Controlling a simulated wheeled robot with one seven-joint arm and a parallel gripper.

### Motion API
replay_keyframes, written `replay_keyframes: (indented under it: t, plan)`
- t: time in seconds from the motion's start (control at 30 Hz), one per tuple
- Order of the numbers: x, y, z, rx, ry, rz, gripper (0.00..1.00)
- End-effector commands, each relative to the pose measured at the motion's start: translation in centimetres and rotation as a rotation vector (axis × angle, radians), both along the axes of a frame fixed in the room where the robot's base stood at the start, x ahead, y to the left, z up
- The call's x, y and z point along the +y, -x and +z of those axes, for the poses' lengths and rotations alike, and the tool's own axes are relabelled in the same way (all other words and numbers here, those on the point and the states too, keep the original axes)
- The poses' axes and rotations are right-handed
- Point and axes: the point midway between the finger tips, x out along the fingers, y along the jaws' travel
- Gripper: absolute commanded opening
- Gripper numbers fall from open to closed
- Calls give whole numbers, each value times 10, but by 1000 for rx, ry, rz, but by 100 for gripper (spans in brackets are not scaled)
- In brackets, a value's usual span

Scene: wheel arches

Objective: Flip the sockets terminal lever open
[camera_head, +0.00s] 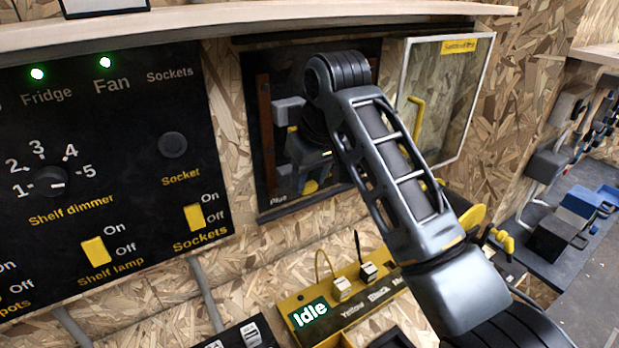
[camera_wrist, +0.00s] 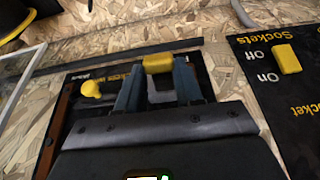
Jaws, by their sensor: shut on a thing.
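The terminal box (camera_head: 262,205) is a dark recessed panel in the wooden wall. A yellow lever (camera_wrist: 158,63) sits between the two fingertips of my gripper (camera_wrist: 158,72) in the wrist view, and the gripper is shut on it. In the head view my gripper (camera_head: 308,172) reaches into the box, with a bit of yellow (camera_head: 310,187) showing below it. A second yellow lever (camera_wrist: 92,89) with a rounded end stands beside the fingers in the wrist view. The lettering by the held lever is partly covered and too small to read.
A clear framed door (camera_head: 445,95) with a yellow handle stands open right of the box. The black switch panel (camera_head: 110,140) is to the left, with the yellow Sockets switch (camera_head: 194,217). Below are an Idle display (camera_head: 309,314) and plugs. A wooden shelf edge (camera_head: 250,18) runs above.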

Motion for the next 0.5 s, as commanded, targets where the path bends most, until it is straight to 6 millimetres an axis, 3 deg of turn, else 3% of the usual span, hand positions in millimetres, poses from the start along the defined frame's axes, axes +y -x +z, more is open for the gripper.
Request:
replay_keyframes:
  t: [0.47,0.5]
  plan:
    - [0,0,0,10,7,0,5]
    - [0,0,0,10,7,0,40]
